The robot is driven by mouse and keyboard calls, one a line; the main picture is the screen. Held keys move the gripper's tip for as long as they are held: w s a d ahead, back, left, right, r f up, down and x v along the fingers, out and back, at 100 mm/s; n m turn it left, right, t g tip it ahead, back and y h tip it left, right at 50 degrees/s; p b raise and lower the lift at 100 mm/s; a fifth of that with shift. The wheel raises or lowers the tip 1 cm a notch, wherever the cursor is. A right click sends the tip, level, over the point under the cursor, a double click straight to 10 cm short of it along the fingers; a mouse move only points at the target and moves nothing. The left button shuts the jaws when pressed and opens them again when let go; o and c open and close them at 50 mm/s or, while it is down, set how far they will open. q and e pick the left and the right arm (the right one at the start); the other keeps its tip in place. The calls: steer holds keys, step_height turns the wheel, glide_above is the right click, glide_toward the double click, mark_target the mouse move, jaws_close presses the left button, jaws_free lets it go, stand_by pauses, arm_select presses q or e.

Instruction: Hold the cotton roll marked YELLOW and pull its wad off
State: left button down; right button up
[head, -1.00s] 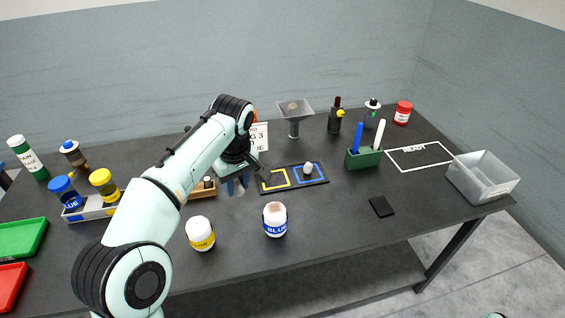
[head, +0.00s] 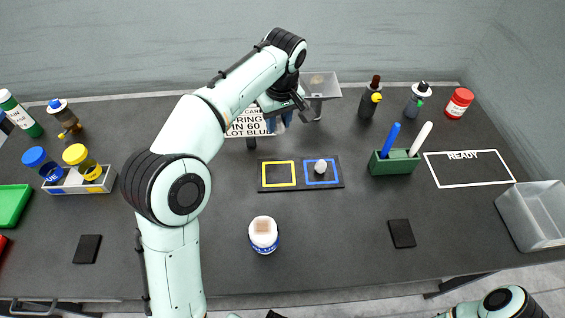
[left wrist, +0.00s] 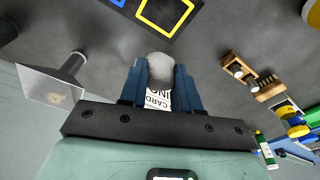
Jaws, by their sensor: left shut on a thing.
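My left gripper (head: 279,122) is raised in front of the white sign (head: 247,124) at the back. Its blue fingers, also in the left wrist view (left wrist: 159,82), are shut on a pale grey rounded thing (left wrist: 158,62); I see no marking on it. A white jar marked BLUE (head: 263,236) stands at the front middle. The yellow-labelled white jar does not show now, and my left arm covers that part of the table. On the dark board, the yellow square (head: 279,174) is empty and a small white-topped piece (head: 320,167) stands in the blue square. My right gripper is out of view.
The green pen holder (head: 394,164), dark bottles (head: 371,98), red-capped jar (head: 459,103) and clear bin (head: 535,214) are right. A wooden rack (left wrist: 255,85) shows in the wrist view. The READY outline (head: 470,170) is empty.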

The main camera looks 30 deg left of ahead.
arm_select(q)
steer(key=f+b, duration=0.1)
steer(key=f, duration=0.5)
steer(key=f+b, duration=0.1)
steer(key=f, duration=0.5)
steer(key=shift+s+f, duration=0.2)
steer(key=shift+f, duration=0.1)
steer(key=shift+f+b, duration=0.4)
steer(key=shift+f, duration=2.05)
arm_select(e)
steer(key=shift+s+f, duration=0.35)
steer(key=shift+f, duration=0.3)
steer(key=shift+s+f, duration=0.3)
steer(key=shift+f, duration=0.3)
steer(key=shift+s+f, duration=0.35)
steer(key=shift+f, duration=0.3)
arm_select(q)
steer(key=shift+f, duration=0.2)
steer(key=c, duration=0.8)
jaws_free()
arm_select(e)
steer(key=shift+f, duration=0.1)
arm_select(q)
steer(key=shift+r, duration=0.1)
